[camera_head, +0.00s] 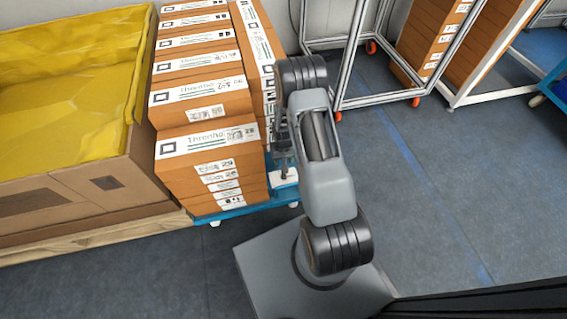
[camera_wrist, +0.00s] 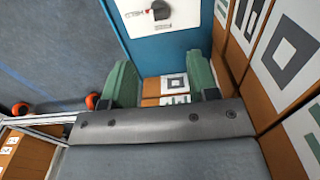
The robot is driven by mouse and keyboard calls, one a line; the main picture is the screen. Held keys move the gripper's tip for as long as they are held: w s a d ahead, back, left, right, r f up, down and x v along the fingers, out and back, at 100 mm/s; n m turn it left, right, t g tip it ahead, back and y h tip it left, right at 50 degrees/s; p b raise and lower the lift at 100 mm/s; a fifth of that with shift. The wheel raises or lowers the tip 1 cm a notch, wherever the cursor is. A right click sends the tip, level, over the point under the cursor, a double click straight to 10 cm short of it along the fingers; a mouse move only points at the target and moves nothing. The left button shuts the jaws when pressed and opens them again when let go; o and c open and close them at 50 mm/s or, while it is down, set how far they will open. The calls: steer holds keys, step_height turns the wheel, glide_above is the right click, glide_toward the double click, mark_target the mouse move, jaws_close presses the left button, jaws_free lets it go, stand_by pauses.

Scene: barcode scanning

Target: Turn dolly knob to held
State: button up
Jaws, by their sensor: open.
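The dark dolly knob (camera_wrist: 160,10) sits on a white plate (camera_wrist: 190,15) with small markings, at the top edge of the wrist view. The plate is on the blue dolly (camera_wrist: 150,55), which also shows in the head view (camera_head: 250,207) under stacked boxes. My gripper (camera_wrist: 160,62) has two green fingers spread apart with nothing between them. The knob lies beyond the fingertips, apart from them. In the head view my arm hides much of the plate (camera_head: 290,180), and the gripper shows only partly above it. The knob's setting is too small to read.
Orange-brown labelled boxes (camera_head: 208,160) are stacked on the dolly, close beside my gripper. A large carton with yellow lining (camera_head: 70,190) stands on a pallet at the left. White wheeled racks (camera_head: 335,60) stand at the back. The floor at the right is clear.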

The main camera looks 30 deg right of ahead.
steer(key=shift+r+p, duration=0.35)
steer(key=shift+r, duration=1.25)
steer(key=s+a+r+n+t+p, duration=0.15)
steer(key=r+p, duration=0.65)
steer(key=r, duration=1)
steer(key=a+r+m+p, duration=0.1)
steer(key=a+r+p, duration=0.4)
steer(key=r, duration=1.2)
steer(key=s+a+r+p, duration=0.1)
steer(key=s+r+p, duration=0.4)
steer(key=r, duration=0.5)
steer(key=s+a+r+n+t+p, duration=0.1)
steer(key=s+r+p, duration=0.4)
steer(key=r, duration=0.6)
steer(key=s+a+r+n+t+p, duration=0.1)
steer(key=s+r+p, duration=0.3)
steer(key=r+p, duration=0.4)
steer(key=shift+p+v, duration=0.4)
steer(key=shift+v, duration=0.8)
